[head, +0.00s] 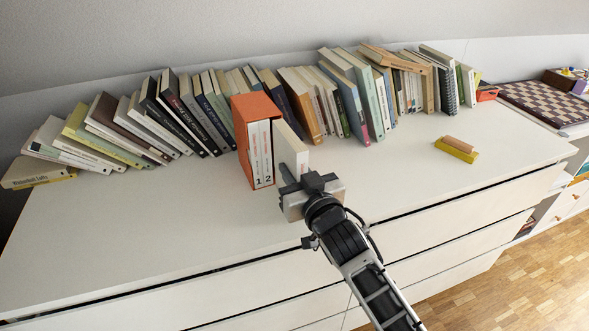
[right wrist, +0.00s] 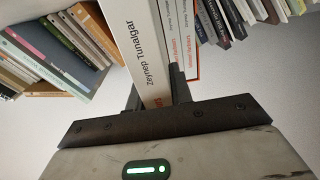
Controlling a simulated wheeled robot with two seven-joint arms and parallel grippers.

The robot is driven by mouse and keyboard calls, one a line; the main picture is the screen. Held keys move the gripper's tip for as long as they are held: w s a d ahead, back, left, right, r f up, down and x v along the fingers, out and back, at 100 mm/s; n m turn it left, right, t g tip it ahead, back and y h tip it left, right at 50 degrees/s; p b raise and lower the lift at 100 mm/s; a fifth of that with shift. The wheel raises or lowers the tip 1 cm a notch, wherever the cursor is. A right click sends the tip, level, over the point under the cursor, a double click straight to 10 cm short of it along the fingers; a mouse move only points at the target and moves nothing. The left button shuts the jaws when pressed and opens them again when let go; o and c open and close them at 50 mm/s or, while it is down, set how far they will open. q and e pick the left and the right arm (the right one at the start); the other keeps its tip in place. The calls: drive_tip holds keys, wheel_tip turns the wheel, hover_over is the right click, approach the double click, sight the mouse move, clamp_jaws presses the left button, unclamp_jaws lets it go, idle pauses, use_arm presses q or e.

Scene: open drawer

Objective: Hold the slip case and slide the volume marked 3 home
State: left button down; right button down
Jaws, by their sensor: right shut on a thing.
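The orange slip case (head: 241,104) stands upright on the white dresser top, its open side facing me. White volumes 1 and 2 (head: 259,152) sit in it side by side. A third white volume (head: 290,148) stands upright at their right and juts out toward me; how far it reaches into the case is hard to tell. My right gripper (head: 294,172) is shut on this volume, with one finger on each side. In the right wrist view its spine (right wrist: 152,58) reads "Zeynep Tunalgar"; its number is hidden. My left gripper is out of view, and no gripper shows on the case.
A long row of leaning books (head: 190,110) lines the wall behind the case. A yellow box with a tan block (head: 457,148) lies on the right of the dresser top (head: 400,190). The top in front is clear. A chessboard (head: 545,103) lies far right.

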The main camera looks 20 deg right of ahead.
sight(282, 155)
drive_tip(key=shift+r, duration=0.1)
idle(0.7)
drive_tip(key=shift+w+a+b, duration=0.25)
drive_tip(key=shift+w+b, duration=0.15)
drive_tip(key=shift+w, duration=1.35)
drive_tip(key=shift+w+a+b, duration=0.2)
drive_tip(key=shift+w+b, duration=0.15)
drive_tip(key=shift+w, duration=1.4)
drive_tip(key=c, duration=1.2)
unclamp_jaws()
drive_tip(key=shift+o, duration=0.2)
drive_tip(key=shift+s+f, duration=0.2)
drive_tip(key=shift+s, duration=0.1)
drive_tip(key=s+d, duration=0.1)
drive_tip(key=s, duration=1.4)
drive_tip(key=shift+s+d, duration=0.15)
drive_tip(key=shift+d, duration=0.25)
drive_tip(key=shift+r, duration=0.1)
